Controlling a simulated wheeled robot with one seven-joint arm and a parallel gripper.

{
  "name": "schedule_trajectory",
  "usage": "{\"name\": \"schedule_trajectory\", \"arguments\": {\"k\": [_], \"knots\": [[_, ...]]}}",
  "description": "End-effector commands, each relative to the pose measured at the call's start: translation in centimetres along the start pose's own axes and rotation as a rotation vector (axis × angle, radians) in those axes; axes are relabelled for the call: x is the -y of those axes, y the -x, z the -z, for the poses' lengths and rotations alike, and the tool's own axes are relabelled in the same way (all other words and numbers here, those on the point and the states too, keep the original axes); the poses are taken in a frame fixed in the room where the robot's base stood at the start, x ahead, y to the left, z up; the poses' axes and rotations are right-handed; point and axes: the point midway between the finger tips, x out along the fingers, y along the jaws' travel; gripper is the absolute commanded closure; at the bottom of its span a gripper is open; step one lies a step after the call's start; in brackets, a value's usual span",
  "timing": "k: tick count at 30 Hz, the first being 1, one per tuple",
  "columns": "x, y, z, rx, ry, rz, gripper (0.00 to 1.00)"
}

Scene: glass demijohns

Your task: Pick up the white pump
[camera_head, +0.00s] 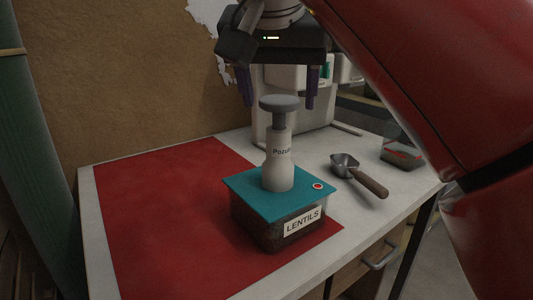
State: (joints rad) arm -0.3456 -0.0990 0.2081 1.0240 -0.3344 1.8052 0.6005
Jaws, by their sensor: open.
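The white pump (279,165) stands upright on the teal lid (248,196) of a clear container labelled "LENTILS" (268,231). It has a grey mushroom-shaped top (280,103) and dark lettering on its body. My gripper (278,100) hangs from the top of the view with its two purple-grey fingers apart and pointing down. In the picture the fingers lie on either side of the pump's top, with nothing visible held between them. Whether the fingers are above or behind the pump's top in depth, I cannot tell.
A red mat (160,220) covers the left of the white table (345,222). A scoop with a brown handle (372,183) lies right of the container. A small clear container (402,154) sits farther right. A white machine (283,84) stands behind. A green column (38,150) is at left.

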Motion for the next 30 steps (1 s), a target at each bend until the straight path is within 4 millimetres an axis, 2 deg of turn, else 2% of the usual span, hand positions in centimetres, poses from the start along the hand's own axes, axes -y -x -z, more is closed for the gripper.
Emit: {"name": "schedule_trajectory", "arguments": {"k": [5,21,29,30], "knots": [[0.0,-0.9,-0.1,0.001,-0.002,-0.001,0.35],[0.1,-7.6,-0.5,0.001,-0.001,0.000,0.35],[0.1,-7.8,-0.4,0.000,-0.001,0.001,0.35],[0.1,-7.8,-0.4,0.000,-0.001,0.001,0.38]]}}
